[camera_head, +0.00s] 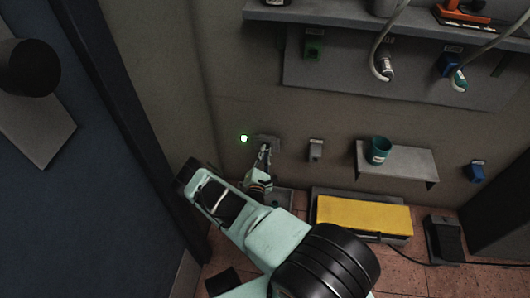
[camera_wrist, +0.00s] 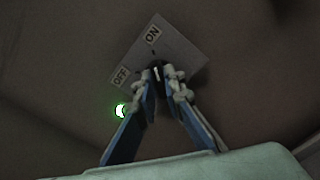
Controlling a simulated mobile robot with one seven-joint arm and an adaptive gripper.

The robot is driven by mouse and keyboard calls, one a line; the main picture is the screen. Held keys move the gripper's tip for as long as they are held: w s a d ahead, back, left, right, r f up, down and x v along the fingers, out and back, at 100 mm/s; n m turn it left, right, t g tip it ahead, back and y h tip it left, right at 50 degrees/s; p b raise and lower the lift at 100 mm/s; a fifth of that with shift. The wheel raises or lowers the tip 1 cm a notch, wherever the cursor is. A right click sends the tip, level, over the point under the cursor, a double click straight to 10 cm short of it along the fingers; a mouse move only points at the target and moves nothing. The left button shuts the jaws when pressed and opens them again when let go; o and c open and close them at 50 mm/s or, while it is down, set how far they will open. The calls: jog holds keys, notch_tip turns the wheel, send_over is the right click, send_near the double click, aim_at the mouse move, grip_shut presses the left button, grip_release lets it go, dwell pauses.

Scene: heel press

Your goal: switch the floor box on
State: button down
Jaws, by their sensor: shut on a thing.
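The floor box's switch plate (camera_wrist: 178,50) is a grey plate on the wall, with an ON label (camera_wrist: 153,35) at its top and an OFF label (camera_wrist: 121,77) at its left corner. It also shows small in the head view (camera_head: 268,138). My gripper (camera_wrist: 160,76) is shut on a small switch lever (camera_wrist: 157,72) at the plate; the fingertips hide most of it, so its exact position is unclear. A round lamp (camera_wrist: 122,110) glows green beside the plate, also in the head view (camera_head: 243,138). My gripper (camera_head: 264,152) reaches the wall from below.
A teal cup (camera_head: 378,150) stands on a low grey ledge (camera_head: 415,160) at the right. A yellow-topped box (camera_head: 364,213) and a black pedal (camera_head: 445,240) are on the tiled floor. A shelf (camera_head: 350,23) runs above. A dark blue panel (camera_head: 60,170) stands left.

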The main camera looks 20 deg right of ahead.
jog(key=c, duration=2)
grip_release()
